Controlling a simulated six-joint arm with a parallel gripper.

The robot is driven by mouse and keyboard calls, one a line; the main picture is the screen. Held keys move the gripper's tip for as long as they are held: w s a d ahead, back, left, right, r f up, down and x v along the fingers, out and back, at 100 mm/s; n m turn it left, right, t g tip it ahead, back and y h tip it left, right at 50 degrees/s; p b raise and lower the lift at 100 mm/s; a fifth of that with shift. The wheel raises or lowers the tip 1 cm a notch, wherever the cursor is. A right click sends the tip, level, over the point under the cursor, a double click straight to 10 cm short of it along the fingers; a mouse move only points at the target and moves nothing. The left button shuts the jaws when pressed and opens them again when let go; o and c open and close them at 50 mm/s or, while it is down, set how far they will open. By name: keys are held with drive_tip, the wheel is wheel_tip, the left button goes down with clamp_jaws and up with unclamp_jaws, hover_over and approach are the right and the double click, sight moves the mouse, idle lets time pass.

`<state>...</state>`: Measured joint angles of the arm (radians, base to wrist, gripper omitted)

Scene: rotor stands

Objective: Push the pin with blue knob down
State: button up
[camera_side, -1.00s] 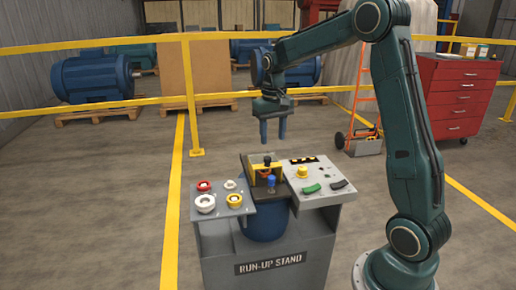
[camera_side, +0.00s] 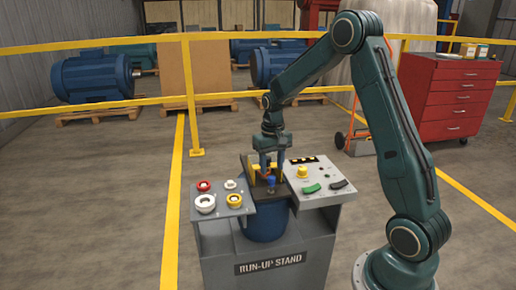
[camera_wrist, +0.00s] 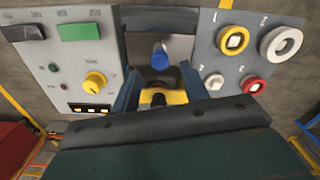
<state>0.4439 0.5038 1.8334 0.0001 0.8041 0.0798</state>
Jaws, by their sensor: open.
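The pin with the blue knob (camera_side: 271,181) stands at the front of the middle section of the run-up stand. Its blue knob (camera_wrist: 160,57) also shows in the wrist view, just beyond and between my fingertips. My gripper (camera_side: 272,165) is open and points down over the middle section, a little behind the blue knob. In the wrist view my gripper's two fingers (camera_wrist: 158,80) straddle a yellow part (camera_wrist: 165,97), with a dark knob partly seen there. I cannot tell whether the fingers touch anything. The pin's lower part is hidden in the wrist view.
The left panel (camera_side: 238,210) carries several round red, white and yellow buttons. The right panel (camera_side: 325,198) has a yellow knob (camera_side: 302,172) and green and dark rockers. Yellow railings (camera_side: 195,120) and a red tool chest (camera_side: 455,97) stand behind.

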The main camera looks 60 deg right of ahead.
sight(271, 177)
drive_tip(key=shift+f, duration=1.7)
clamp_jaws()
